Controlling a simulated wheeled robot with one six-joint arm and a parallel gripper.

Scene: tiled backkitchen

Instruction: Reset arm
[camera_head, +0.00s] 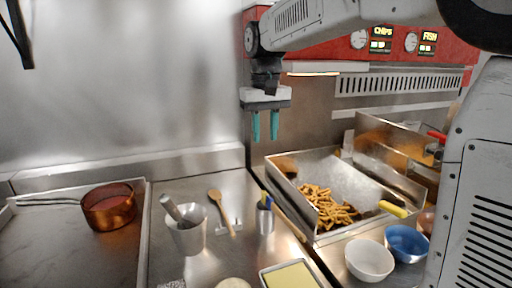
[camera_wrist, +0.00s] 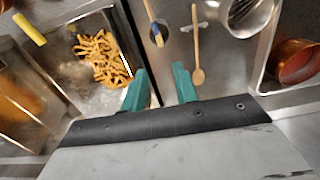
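My gripper (camera_head: 265,126) hangs above the steel counter in the head view, its two green fingers pointing down and apart. In the wrist view my gripper (camera_wrist: 160,90) also shows its fingers spread, with nothing between them but the counter and a basket edge below. It touches nothing. My arm reaches across the top of the head view from the right.
A fryer basket of chips (camera_head: 330,208) stands right of centre. A copper pan (camera_head: 108,208) sits on the left. A steel pot (camera_head: 187,232), wooden spoon (camera_head: 221,208), white bowl (camera_head: 368,260) and blue bowl (camera_head: 406,243) stand on the counter. The air around my gripper is clear.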

